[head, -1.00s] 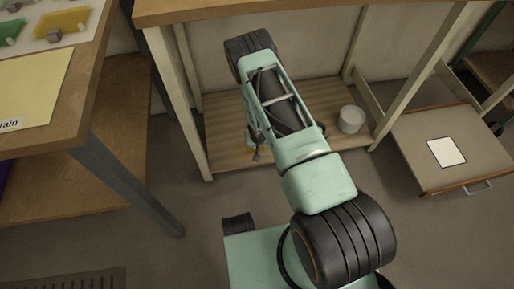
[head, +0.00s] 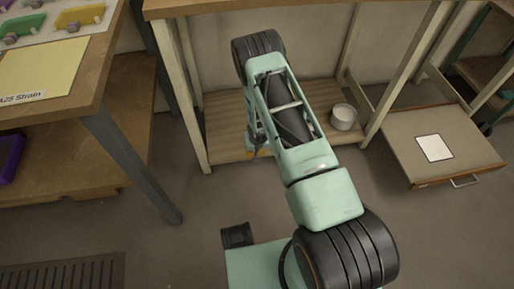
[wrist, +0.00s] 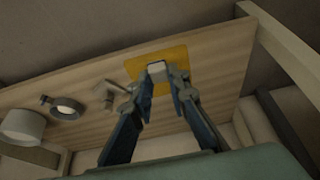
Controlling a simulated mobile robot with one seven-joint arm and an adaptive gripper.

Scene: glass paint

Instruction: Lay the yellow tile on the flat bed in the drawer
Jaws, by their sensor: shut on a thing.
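The yellow tile (wrist: 160,64) shows in the wrist view, with a pale grey knob (wrist: 156,68) on its face. My gripper (wrist: 162,76) is shut on this knob, with a finger on either side. The tile appears in front of the wooden shelf; I cannot tell whether it touches it. In the head view my arm hides most of the gripper, and only a sliver of the yellow tile (head: 259,154) shows. The open drawer (head: 396,151) is at the right, with a white, dark-edged flat square (head: 434,148) on its surface, which looks like the flat bed. The square is bare.
A white round pot (head: 343,117) stands on the low wooden shelf (head: 222,120), between bench legs. A grey cup (wrist: 22,126) and a dark ring-like thing (wrist: 64,108) show in the wrist view. A table (head: 93,72) with coloured knobbed tiles stands left. Floor before the drawer is clear.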

